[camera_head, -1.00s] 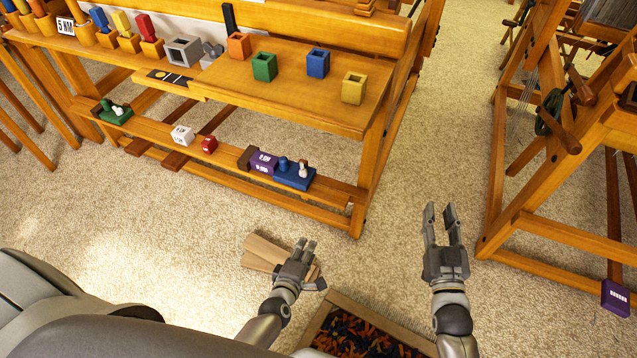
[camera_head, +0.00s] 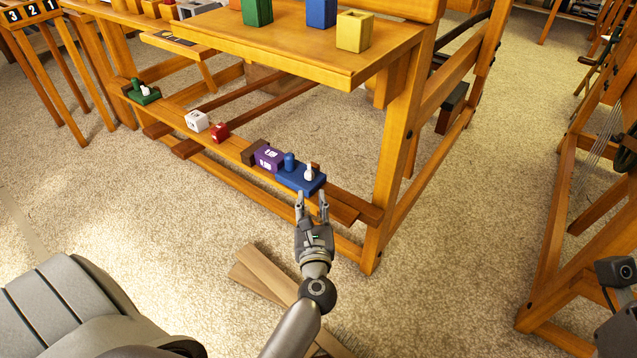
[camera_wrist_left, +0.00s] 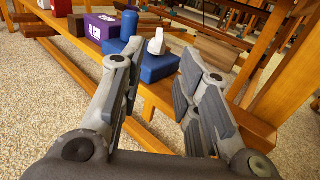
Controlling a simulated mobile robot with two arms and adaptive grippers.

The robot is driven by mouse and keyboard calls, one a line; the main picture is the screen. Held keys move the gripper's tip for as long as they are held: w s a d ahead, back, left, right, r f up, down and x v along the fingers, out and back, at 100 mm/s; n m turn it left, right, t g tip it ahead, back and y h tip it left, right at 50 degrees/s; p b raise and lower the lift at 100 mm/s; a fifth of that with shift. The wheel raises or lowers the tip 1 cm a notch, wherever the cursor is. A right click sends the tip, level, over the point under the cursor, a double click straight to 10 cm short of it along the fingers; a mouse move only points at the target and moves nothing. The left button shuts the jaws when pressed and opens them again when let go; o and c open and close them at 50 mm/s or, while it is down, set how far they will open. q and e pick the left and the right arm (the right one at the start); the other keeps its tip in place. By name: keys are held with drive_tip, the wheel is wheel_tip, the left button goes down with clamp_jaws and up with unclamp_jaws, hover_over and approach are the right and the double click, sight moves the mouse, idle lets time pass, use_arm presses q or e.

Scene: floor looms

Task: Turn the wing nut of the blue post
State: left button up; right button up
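The blue base (camera_head: 301,180) sits on the lower rail of the wooden loom, with a blue post (camera_head: 289,161) on its left and a white wing-nut-like piece (camera_head: 309,172) on its right. In the left wrist view the blue base (camera_wrist_left: 152,66), the blue post (camera_wrist_left: 129,25) and the white piece (camera_wrist_left: 156,41) show beyond the fingers. My left gripper (camera_head: 312,207) is open and empty, just in front of the blue base; it also shows in the left wrist view (camera_wrist_left: 157,88). My right gripper is not clearly in view; a dark grey part of mine shows at the right edge.
A purple block (camera_head: 268,158) sits left of the blue base. A red block (camera_head: 219,132), a white block (camera_head: 197,121) and a green base (camera_head: 143,94) stand farther left on the rail. Wooden boards (camera_head: 262,272) lie on the carpet.

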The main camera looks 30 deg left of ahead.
sight(309, 177)
use_arm(q)
drive_tip(key=b+x, duration=0.1)
drive_tip(key=x, duration=0.9)
drive_tip(key=shift+w+a+b, duration=0.25)
drive_tip(key=shift+a+b, duration=0.1)
clamp_jaws()
